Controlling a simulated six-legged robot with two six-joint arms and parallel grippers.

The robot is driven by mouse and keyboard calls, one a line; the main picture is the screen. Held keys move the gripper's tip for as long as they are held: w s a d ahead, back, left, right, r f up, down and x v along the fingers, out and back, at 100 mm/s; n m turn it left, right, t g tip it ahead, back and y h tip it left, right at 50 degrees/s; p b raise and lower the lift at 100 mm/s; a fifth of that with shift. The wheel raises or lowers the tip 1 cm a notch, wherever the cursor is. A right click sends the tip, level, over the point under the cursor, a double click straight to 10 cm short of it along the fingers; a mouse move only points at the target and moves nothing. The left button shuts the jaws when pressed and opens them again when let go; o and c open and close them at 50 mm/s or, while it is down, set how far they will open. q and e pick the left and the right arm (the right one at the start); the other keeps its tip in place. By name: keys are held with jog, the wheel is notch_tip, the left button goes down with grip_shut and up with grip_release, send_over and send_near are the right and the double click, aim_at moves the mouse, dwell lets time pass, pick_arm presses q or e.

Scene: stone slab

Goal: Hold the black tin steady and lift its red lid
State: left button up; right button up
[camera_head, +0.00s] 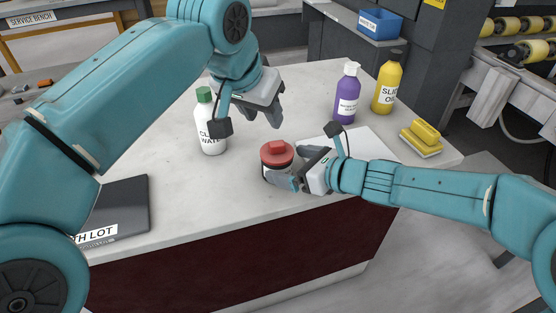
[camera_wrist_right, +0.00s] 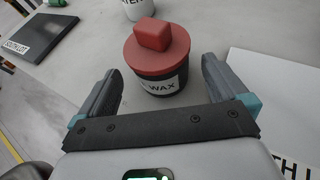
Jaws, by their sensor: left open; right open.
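The black tin (camera_wrist_right: 160,86) stands upright on the stone slab, with a white label reading "WAX" in the right wrist view. Its red lid (camera_head: 277,153) with a block-shaped knob sits on top, and the lid also shows in the right wrist view (camera_wrist_right: 152,55). My right gripper (camera_head: 294,168) is open low beside the tin, with its fingers on either side of it; in the right wrist view its fingers (camera_wrist_right: 160,88) stand apart. My left gripper (camera_head: 262,116) is open and empty, above and behind the tin.
A white bottle (camera_head: 211,133) with a green cap stands left of the tin. A purple bottle (camera_head: 346,97), a yellow bottle (camera_head: 386,85) and yellow sponges (camera_head: 422,136) stand at the right. A pale sheet (camera_head: 377,148) lies beyond my right gripper. A dark plate (camera_head: 122,207) lies front left.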

aim_at(277, 161)
jog(key=x, duration=0.5)
jog(key=c, duration=1.5)
jog(key=shift+o, duration=0.2)
